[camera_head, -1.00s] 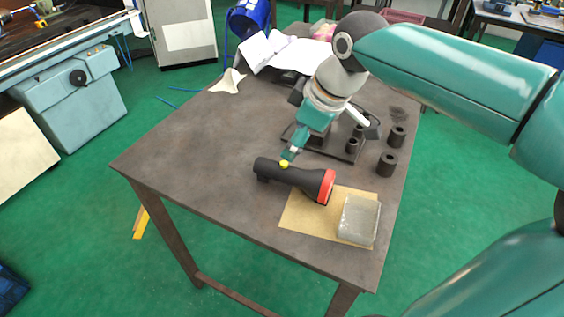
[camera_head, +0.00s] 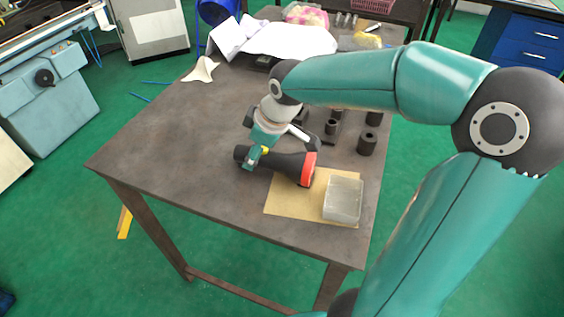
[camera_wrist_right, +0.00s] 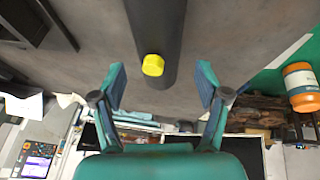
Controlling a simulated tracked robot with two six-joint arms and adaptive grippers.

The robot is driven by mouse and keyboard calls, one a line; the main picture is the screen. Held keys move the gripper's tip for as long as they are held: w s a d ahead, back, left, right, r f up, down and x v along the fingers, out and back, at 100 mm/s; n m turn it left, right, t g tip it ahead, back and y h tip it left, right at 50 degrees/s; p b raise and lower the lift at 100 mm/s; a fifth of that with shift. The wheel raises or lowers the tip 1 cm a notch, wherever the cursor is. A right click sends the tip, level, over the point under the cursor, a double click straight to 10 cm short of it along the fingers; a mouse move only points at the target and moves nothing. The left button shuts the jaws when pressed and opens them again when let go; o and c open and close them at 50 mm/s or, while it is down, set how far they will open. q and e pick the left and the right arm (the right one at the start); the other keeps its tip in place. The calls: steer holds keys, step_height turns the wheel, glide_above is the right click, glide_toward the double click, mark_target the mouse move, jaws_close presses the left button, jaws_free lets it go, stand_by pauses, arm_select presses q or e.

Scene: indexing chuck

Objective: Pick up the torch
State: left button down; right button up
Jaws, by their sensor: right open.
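The torch (camera_head: 283,164) lies on its side on the dark table, black body with a red-orange head on the right resting over the tan sheet. Its black barrel (camera_wrist_right: 157,25) with a yellow button (camera_wrist_right: 153,65) fills the top middle of the right wrist view. My right gripper (camera_head: 256,155) is at the torch's tail half, over the barrel. In the right wrist view its two teal fingers (camera_wrist_right: 160,80) are spread apart, one to each side of the barrel, with gaps between. Part of the torch's body is hidden behind the gripper in the head view. My left gripper is not in view.
A clear box (camera_head: 343,199) stands on the tan sheet (camera_head: 286,203) right of the torch. Black cylinders (camera_head: 367,143) stand behind it on the right. White paper (camera_head: 290,40) and cloth lie at the back. The table's left part is bare.

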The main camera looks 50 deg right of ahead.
steer(key=x, duration=0.4)
steer(key=shift+w+f, duration=0.1)
steer(key=shift+w, duration=0.1)
steer(key=c, duration=1.1)
